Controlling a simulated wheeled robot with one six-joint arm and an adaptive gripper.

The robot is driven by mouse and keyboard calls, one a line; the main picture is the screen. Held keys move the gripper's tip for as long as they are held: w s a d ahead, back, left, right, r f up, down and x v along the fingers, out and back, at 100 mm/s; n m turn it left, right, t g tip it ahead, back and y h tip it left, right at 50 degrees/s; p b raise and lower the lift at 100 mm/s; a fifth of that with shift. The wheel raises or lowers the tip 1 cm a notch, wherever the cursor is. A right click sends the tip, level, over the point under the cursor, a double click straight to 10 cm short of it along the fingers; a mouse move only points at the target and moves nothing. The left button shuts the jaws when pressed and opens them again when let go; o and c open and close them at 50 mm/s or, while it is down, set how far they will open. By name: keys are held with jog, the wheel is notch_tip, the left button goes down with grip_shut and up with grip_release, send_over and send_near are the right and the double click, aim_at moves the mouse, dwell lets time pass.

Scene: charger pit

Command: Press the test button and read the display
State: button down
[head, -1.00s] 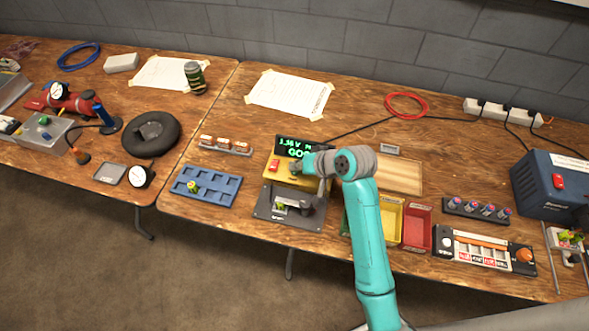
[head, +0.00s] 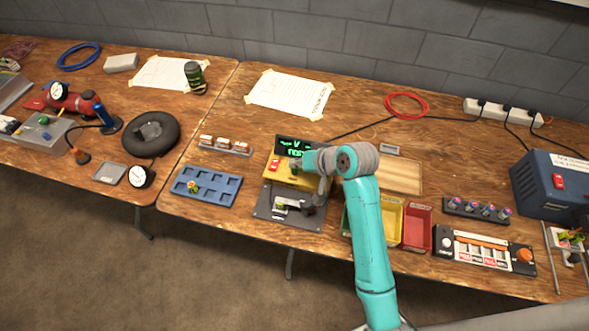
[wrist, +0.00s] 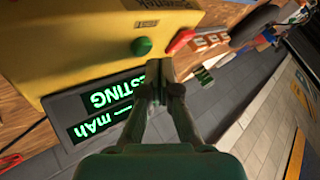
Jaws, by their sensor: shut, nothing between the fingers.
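The yellow tester (head: 310,184) stands on the right-hand table, with a dark display (head: 290,140) at its back. The wrist view shows the green button (wrist: 142,46) and the display (wrist: 100,106) upside down. Its green text reads "...STING" on one line and "-- mAh" on another, partly hidden by my fingers. In the head view "-- V" shows, and my arm covers part of the lower text. My gripper (wrist: 160,78) is shut and empty, its tips close beside the green button, apart from it in the picture; I cannot tell the height gap.
A red switch (wrist: 181,41) sits near the button. A black plate with a cradle (head: 268,213) lies in front of the tester. A blue tray (head: 215,192) is to the left; yellow (head: 391,235) and red (head: 418,240) bins are to the right.

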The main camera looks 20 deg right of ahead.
aim_at(297, 171)
jog(key=shift+r, duration=0.1)
jog(key=shift+r, duration=2.5)
